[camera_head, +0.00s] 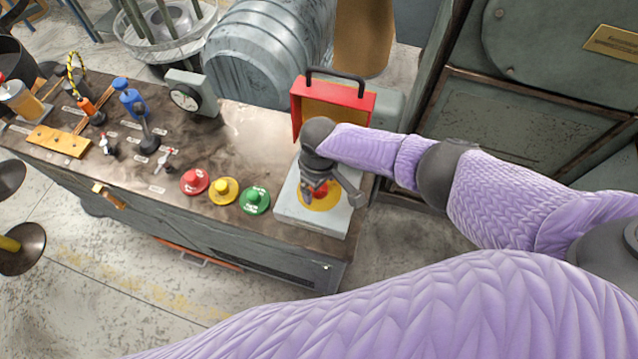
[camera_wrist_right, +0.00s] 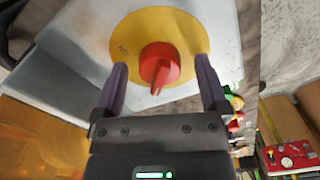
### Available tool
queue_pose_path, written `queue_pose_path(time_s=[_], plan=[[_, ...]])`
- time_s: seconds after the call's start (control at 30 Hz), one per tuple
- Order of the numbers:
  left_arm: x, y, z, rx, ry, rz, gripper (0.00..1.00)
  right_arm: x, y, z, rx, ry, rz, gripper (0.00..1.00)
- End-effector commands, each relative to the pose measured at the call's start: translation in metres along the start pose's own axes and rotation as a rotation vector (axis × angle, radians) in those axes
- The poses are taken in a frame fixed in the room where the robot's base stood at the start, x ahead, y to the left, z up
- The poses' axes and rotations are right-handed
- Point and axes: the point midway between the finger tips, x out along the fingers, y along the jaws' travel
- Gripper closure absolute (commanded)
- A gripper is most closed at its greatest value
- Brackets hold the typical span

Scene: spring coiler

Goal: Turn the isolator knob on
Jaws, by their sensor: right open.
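The isolator knob (camera_wrist_right: 159,67) is red and sits on a round yellow plate (camera_wrist_right: 125,35) on a light grey box (camera_head: 318,221). In the head view the knob (camera_head: 319,190) is partly hidden by my right gripper (camera_head: 326,186), which is over it. In the right wrist view my right gripper (camera_wrist_right: 161,85) is open, with one finger on each side of the knob and visible gaps between them. The knob's pointed grip faces toward the gripper's palm. My left gripper is not in view.
Red (camera_head: 194,181), yellow (camera_head: 224,190) and green (camera_head: 255,200) buttons stand left of the box on the bench. A red frame with a black handle (camera_head: 337,95) stands behind. A gauge (camera_head: 186,97) and a blue-handled lever (camera_head: 132,103) are farther left.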

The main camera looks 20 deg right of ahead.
Motion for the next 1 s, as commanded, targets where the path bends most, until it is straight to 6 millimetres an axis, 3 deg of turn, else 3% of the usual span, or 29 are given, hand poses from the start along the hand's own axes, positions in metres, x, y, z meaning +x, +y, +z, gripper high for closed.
queue_pose_path(time_s=[0.13, 0.57, 1.0], plan=[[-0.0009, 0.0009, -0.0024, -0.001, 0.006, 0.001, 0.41, -0.0011, 0.0001, -0.0001, 0.000, 0.001, 0.000, 0.09], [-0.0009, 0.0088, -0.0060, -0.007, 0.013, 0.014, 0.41, -0.0011, 0.0001, 0.0000, 0.001, 0.000, 0.000, 1.00], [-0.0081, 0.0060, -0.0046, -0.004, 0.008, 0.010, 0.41, -0.0024, -0.0006, 0.0002, 0.120, 0.000, -0.003, 1.00]])
